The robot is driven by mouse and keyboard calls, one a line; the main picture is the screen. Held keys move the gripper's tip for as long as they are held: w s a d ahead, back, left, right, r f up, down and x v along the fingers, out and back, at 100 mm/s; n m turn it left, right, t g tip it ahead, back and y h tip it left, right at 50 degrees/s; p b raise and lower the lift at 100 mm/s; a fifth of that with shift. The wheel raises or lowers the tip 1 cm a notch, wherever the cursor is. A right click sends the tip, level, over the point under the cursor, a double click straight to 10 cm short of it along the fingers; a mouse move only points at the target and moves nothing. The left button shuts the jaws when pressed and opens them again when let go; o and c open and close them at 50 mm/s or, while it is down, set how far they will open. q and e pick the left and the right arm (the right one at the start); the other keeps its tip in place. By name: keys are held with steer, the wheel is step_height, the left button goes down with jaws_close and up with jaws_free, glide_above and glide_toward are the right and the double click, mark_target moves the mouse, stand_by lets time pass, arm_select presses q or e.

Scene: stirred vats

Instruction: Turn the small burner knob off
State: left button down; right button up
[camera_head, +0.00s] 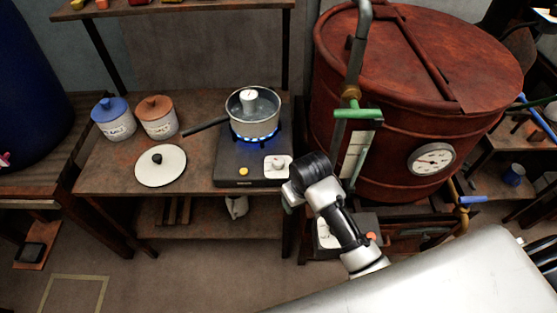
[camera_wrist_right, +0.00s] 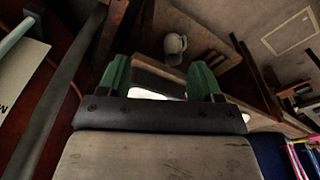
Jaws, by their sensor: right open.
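The small burner (camera_head: 229,171) is a dark box on the wooden table in the head view. Its white knob (camera_head: 278,163) sits on a pale plate at the front right corner. A ring of blue flame (camera_head: 257,138) burns under a saucepan (camera_head: 235,119). My right arm comes in from below, its wrist just right of and in front of the knob, apart from it. My right gripper (camera_wrist_right: 159,80) is open, with two green fingertips spread apart in the wrist view. Something white shows between them; I cannot tell if it is the knob plate. My left gripper is out of view.
A white lid (camera_head: 160,174) and two jars, blue-lidded (camera_head: 113,127) and brown-lidded (camera_head: 157,122), stand left of the burner. A big red vat (camera_head: 400,100) with a gauge stands close on the right. A pale mug (camera_wrist_right: 174,45) shows on the lower level.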

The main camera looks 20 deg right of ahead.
steer(key=w+r, duration=0.3)
steer(key=w, duration=0.5)
steer(key=g, duration=0.2)
glide_toward(278, 161)
steer(key=shift+h, duration=0.4)
step_height(278, 161, down, 10)
steer(key=shift+s+a+b, duration=0.1)
steer(key=shift+b, duration=0.3)
steer(key=shift+c, duration=0.3)
steer(key=c, duration=0.9)
steer(key=shift+o, duration=0.2)
